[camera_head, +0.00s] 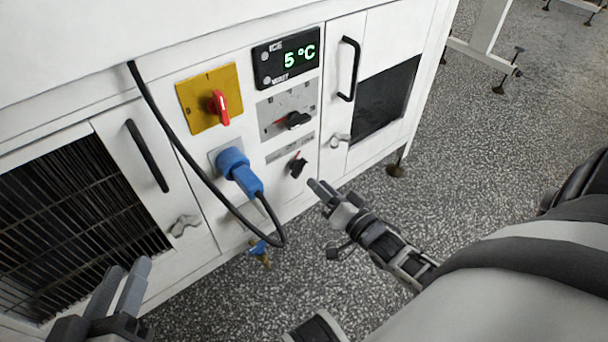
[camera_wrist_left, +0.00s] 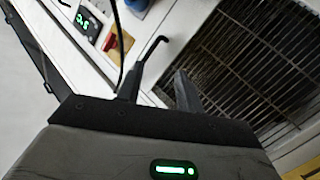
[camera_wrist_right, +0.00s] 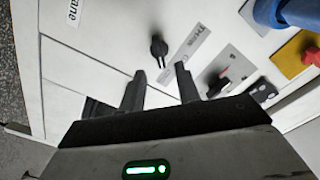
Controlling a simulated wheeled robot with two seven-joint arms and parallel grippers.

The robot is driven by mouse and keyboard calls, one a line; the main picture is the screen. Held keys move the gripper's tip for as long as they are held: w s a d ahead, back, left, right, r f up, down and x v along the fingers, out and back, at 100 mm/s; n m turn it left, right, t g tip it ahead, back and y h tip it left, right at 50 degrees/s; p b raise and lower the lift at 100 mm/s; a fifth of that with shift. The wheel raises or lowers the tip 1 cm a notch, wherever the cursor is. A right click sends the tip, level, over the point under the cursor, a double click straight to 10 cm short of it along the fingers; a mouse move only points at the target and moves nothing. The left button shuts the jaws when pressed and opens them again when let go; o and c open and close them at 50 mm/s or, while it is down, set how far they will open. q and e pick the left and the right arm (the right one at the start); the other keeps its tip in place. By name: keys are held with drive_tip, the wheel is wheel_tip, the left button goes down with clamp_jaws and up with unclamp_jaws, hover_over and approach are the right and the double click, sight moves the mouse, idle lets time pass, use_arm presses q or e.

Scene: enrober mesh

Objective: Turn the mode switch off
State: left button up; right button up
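A small black rotary switch (camera_head: 298,166) sits low on the white machine's front, below a grey label strip (camera_head: 290,148); the lettering is too small to read surely. I take it as the mode switch. In the right wrist view the switch (camera_wrist_right: 158,47) lies ahead, beyond the fingertips. My right gripper (camera_head: 322,190) is just right of and below the switch in the head view. Its fingers (camera_wrist_right: 160,82) are apart with nothing between them. My left gripper (camera_head: 126,278) is open and empty at lower left, before the grille; its fingers show in the left wrist view (camera_wrist_left: 157,84).
Above are a black dial (camera_head: 297,119) on a grey plate, a display (camera_head: 286,57) reading 5 °C, and a red switch (camera_head: 219,105) on a yellow plate. A blue plug (camera_head: 240,174) and hanging black cable (camera_head: 190,158) are left of the switch. Door handles (camera_head: 349,68) protrude.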

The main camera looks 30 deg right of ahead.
sight(303, 170)
drive_tip(key=w, duration=0.2)
drive_tip(key=w+b, duration=0.1)
drive_tip(key=w, duration=0.3)
drive_tip(key=shift+w+a+f+b, duration=0.1)
drive_tip(key=shift+w+a+b, duration=0.05)
drive_tip(key=shift+a+b, duration=0.15)
use_arm(q)
drive_tip(key=shift+d+r+n+t+h, duration=0.3)
drive_tip(key=shift+r+n+h, duration=0.1)
drive_tip(key=shift+r, duration=0.2)
use_arm(e)
drive_tip(key=shift+w, duration=0.15)
use_arm(q)
drive_tip(key=shift+f, duration=0.1)
use_arm(e)
drive_tip(key=c, duration=0.6)
